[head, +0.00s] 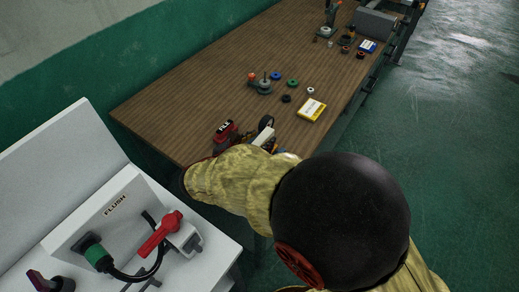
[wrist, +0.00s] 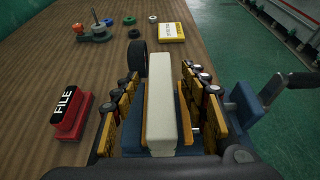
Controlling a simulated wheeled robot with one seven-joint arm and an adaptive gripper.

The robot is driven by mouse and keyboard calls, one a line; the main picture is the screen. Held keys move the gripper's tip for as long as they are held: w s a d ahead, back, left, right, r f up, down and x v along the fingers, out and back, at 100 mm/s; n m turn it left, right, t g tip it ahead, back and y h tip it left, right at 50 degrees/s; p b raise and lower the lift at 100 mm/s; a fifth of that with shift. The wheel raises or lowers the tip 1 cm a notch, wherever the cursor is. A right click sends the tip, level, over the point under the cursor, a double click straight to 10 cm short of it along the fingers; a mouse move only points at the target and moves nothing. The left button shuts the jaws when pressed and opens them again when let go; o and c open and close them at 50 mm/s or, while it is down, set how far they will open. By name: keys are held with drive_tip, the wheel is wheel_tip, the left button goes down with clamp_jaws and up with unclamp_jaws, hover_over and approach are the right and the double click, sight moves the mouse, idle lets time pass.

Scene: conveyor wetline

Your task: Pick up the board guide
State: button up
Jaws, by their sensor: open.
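A long pale block, which seems to be the board guide (wrist: 162,95), stands in the middle of the wrist view; it also shows in the head view (head: 264,136), partly behind my arm. My gripper (wrist: 160,82) is open, with its yellow and black fingers on either side of the block. A gap shows on the left; on the right I cannot tell whether a finger touches. Blue parts show low on both sides of the block, and its lower end is hidden. My arm hides most of the gripper in the head view.
A red block marked FILE (wrist: 71,115) lies left of my gripper. A black wheel (wrist: 137,58) stands just beyond the left finger. A yellow-and-white box (head: 312,109) and several small rings lie farther along the wooden table (head: 200,90). A white FLUSH panel (head: 100,215) stands at left.

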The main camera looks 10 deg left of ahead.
drive_tip(key=shift+w+d+f, duration=0.2)
drive_tip(key=shift+w+f, duration=0.05)
drive_tip(key=shift+w, duration=0.3)
drive_tip(key=shift+c, duration=0.3)
clamp_jaws()
